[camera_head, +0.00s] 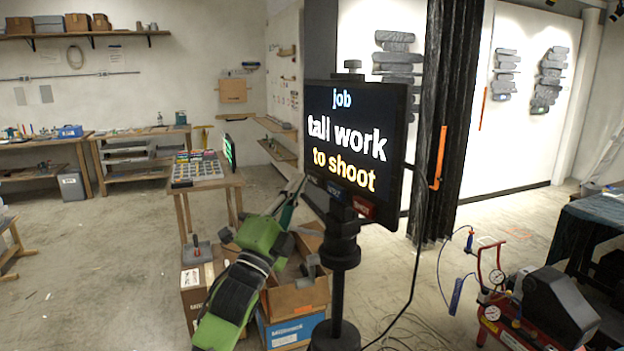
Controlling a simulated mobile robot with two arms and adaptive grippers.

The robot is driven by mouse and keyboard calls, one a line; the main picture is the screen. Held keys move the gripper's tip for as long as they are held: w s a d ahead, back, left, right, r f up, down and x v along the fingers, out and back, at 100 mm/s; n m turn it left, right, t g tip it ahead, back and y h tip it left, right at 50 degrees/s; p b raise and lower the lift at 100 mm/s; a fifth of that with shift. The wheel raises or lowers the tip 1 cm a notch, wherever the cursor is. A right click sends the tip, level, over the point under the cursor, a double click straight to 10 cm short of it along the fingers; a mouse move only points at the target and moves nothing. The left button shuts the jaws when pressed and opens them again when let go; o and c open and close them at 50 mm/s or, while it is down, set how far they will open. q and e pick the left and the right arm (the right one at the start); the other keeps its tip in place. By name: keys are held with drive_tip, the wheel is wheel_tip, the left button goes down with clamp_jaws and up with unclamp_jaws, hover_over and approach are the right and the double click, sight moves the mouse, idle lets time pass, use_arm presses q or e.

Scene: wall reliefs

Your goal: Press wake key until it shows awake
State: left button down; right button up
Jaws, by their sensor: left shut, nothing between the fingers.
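A black monitor (355,140) on a dark stand shows "job", "tall work" and "to shoot". A row of small keys runs along its lower edge: a dark one at the left end, a middle one, and a red one (363,207) at the right. Their labels are too small to read, so I cannot tell which is the wake key. No "awake" text shows on the screen. My left gripper (301,181) is shut and empty, at the monitor's lower left corner, close to the left end of the key row. I cannot tell whether it touches. My right gripper is out of view.
A small table (205,183) with a grey tray stands left of the monitor. A red compressor (510,330) and loose cables are at the lower right. The floor at left is mostly clear.

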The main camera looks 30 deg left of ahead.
use_arm(q)
drive_tip(key=shift+s+a, duration=0.45)
drive_tip(key=shift+s, duration=0.25)
drive_tip(key=shift+s+a, duration=0.45)
drive_tip(key=shift+s, duration=0.3)
drive_tip(key=shift+s+a, duration=0.45)
drive_tip(key=shift+s, duration=0.25)
